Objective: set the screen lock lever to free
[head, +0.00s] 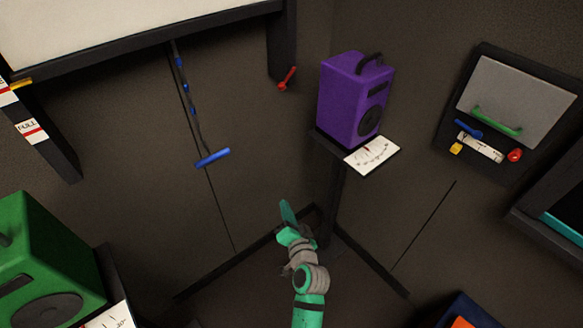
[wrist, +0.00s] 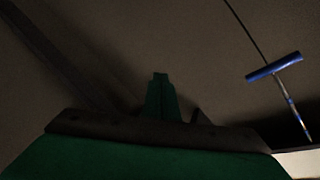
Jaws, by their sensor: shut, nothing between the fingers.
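A screen with a dark lower bar (head: 150,52) fills the upper left of the head view. A small red lever (head: 288,79) sits on the dark post at the screen's right, tilted with its upper end to the right. A yellow piece (head: 20,83) sticks out by a label on the left post. I cannot tell for sure which of these is the screen lock lever. My gripper (head: 287,212) is low in front of the corner, well below and apart from both. It is shut and empty; its fingers (wrist: 161,96) show in the wrist view.
A blue T-handle (head: 213,157) hangs on a cord below the screen; it also shows in the wrist view (wrist: 273,66). A purple speaker (head: 355,98) stands on a post at the right. A green speaker (head: 45,265) is at lower left. A switch panel (head: 460,152) is far right.

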